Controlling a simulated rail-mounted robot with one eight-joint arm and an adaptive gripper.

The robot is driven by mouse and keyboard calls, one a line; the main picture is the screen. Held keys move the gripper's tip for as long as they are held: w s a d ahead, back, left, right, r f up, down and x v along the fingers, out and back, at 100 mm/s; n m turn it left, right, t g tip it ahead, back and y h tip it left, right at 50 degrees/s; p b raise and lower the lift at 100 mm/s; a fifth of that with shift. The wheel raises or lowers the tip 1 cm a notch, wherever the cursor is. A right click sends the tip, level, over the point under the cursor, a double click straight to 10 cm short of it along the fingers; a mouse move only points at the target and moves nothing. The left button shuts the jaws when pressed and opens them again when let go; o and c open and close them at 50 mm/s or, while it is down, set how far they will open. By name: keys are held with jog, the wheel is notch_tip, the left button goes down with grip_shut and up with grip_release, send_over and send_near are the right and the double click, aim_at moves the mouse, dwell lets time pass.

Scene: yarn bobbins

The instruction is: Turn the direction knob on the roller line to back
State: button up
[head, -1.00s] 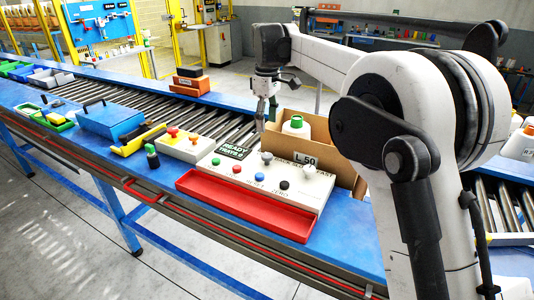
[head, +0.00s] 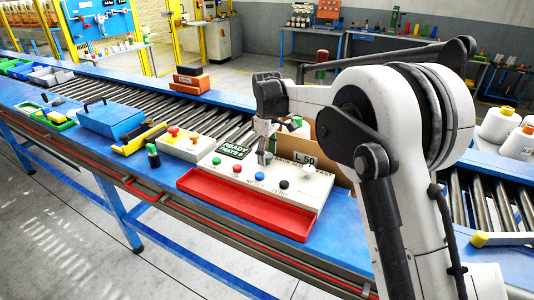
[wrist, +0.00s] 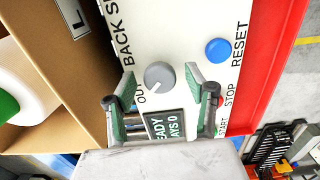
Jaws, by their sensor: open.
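The roller line's control panel is a pale box (head: 319,193) with colored buttons and knobs. The grey direction knob (wrist: 159,75) sits between the partly hidden "OU" label and the "BACK" label. A pale mark on it seems to face the "OU" side, but it is small. My gripper (wrist: 160,79) is open, with green-padded fingertips on either side of the knob in the wrist view; I cannot tell whether they touch it. In the head view my gripper (head: 265,156) points down at the panel and mostly hides this knob.
A second knob (head: 309,171) stands to the right on the panel. A red tray (head: 244,205) lies along its front. A cardboard box (head: 335,158) stands close behind. The READY display (head: 234,149) and a blue RESET button (wrist: 218,50) are near my fingers.

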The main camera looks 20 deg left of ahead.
jog(key=shift+c, duration=0.5)
jog(key=c, duration=1)
jog(key=shift+c, duration=0.2)
jog(key=shift+m+b, duration=0.3)
jog(key=m+b, duration=0.2)
jog(key=shift+f+m, duration=0.1)
jog(key=shift+m, duration=0.3)
jog(key=m+b, duration=0.2)
jog(key=m, duration=0.3)
jog(key=m+b, duration=0.2)
jog(key=m, duration=0.7)
jog(key=shift+b, duration=0.4)
jog(key=shift+m, duration=0.4)
